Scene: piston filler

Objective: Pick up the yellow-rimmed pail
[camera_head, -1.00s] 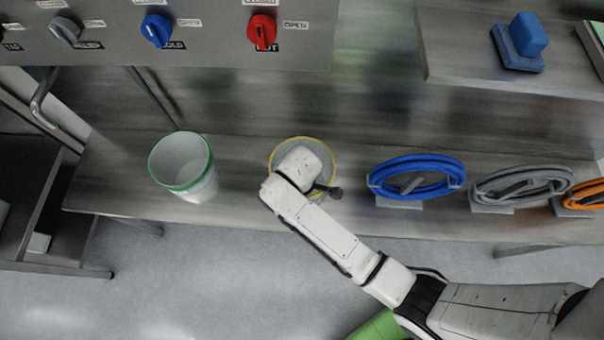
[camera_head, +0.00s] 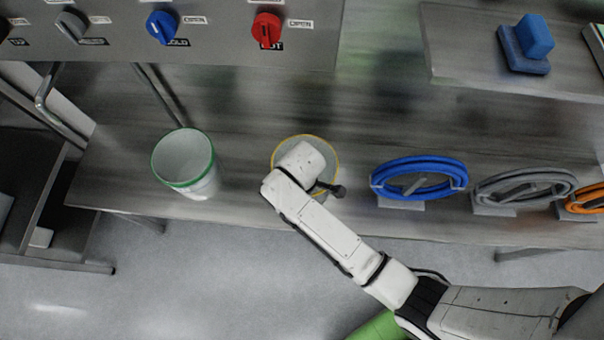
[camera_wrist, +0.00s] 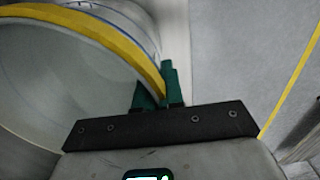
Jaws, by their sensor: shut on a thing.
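The yellow-rimmed pail (camera_head: 331,158) is at the middle of the lower metal shelf in the head view, mostly hidden under my arm's end. In the wrist view its yellow rim (camera_wrist: 112,38) curves across the upper left, with the pale inside below it. My gripper (camera_wrist: 160,90) has green fingers, one on each side of the rim, shut on the pail's wall. In the head view the fingers are hidden behind my wrist. I cannot tell whether the pail's base touches the shelf.
A green-rimmed pail (camera_head: 185,160) stands to the left on the same shelf. A blue hose coil (camera_head: 420,178), a grey coil (camera_head: 525,186) and an orange coil (camera_head: 585,198) are on the right. A panel with knobs (camera_head: 266,28) and a raised shelf with a blue block (camera_head: 535,37) lie behind.

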